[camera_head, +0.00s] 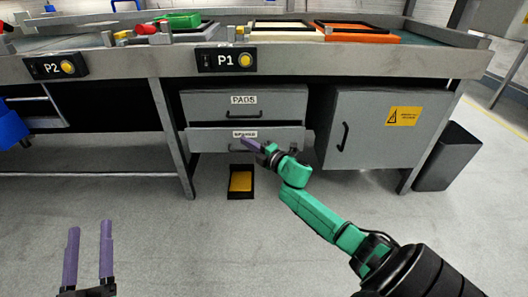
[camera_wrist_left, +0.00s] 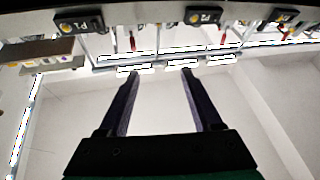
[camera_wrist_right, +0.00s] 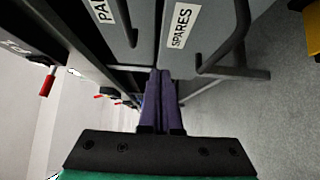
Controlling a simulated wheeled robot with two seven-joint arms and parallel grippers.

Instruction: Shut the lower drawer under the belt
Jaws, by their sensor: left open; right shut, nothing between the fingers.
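The lower drawer (camera_head: 210,138), labelled SPARES, sits under the belt below the upper PADS drawer (camera_head: 210,103). My left gripper (camera_head: 88,226) is open and empty, low at the left, away from the drawers.
A black floor tray with yellow contents (camera_head: 240,181) lies below the drawers. A grey cabinet (camera_head: 375,125) with a handle stands right of them, a dark bin (camera_head: 448,158) beyond. A blue bin (camera_head: 10,128) is at far left. The floor in front is mostly clear.

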